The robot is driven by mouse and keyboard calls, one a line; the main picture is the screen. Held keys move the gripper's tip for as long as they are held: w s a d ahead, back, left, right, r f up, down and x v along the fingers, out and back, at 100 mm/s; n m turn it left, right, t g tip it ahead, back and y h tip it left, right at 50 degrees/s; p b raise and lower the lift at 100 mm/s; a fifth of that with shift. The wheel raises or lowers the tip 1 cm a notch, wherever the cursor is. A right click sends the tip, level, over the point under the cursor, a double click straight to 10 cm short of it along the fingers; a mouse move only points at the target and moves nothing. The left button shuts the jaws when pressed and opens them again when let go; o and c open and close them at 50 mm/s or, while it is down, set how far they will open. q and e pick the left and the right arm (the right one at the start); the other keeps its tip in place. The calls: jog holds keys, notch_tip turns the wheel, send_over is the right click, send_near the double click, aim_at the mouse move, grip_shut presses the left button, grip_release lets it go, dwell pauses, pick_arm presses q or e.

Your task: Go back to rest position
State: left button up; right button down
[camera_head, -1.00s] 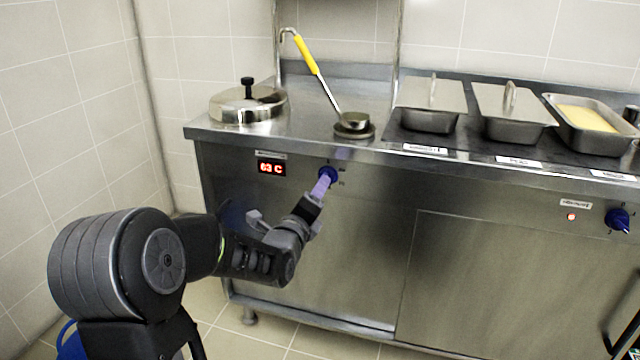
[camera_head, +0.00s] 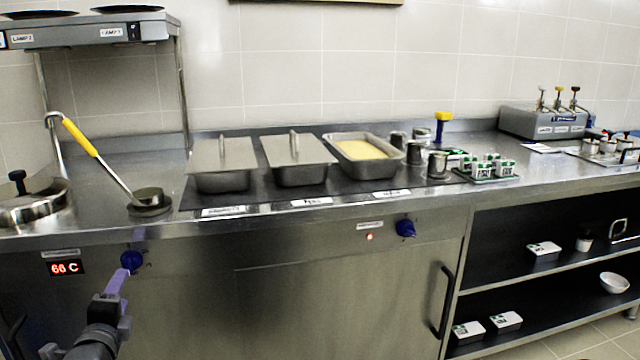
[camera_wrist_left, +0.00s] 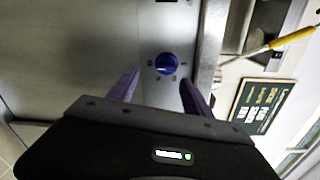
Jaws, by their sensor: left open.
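My left gripper (camera_head: 118,274) is at the lower left of the head view, at the front of the steel counter. In the left wrist view its two purple fingers (camera_wrist_left: 158,90) are spread apart and empty. A blue knob (camera_head: 132,261) on the counter front is close to the fingertips. In the left wrist view the knob (camera_wrist_left: 167,64) shows beyond and between the fingers, with no finger closed on it. A red display (camera_head: 66,268) left of the knob appears to read 66 C. My right gripper is not in view.
A ladle (camera_head: 98,155) with a yellow handle rests on a holder on the counter (camera_head: 330,205). Lidded pans (camera_head: 222,180) and an open pan (camera_head: 362,136) of yellow food stand behind. A second blue knob (camera_head: 405,228) is further right. Open shelves (camera_head: 540,272) hold small boxes.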

pick_arm(q)
jog(key=s+d+f+n+g+h, duration=0.2)
jog(key=d+f+n+g+h, duration=0.15)
jog(key=d+f+n, duration=0.6)
jog(key=s+d+f+n+g+h, duration=0.25)
jog(key=d+f+n+g, duration=0.2)
jog(key=d+f, duration=0.9)
jog(key=s+d+f+n+g+h, duration=0.2)
jog(key=s+d+f+g, duration=0.2)
jog(key=s+d+f, duration=0.6)
jog(key=s+d+f+n+g+h, duration=0.25)
jog(key=s+d+f+g, duration=0.2)
jog(key=s+f, duration=0.85)
notch_tip(320, 180, up, 28)
jog(key=s+d+p, duration=0.2)
jog(key=p, duration=2.5)
jog(key=shift+r+t, duration=0.2)
jog(key=shift+t, duration=0.15)
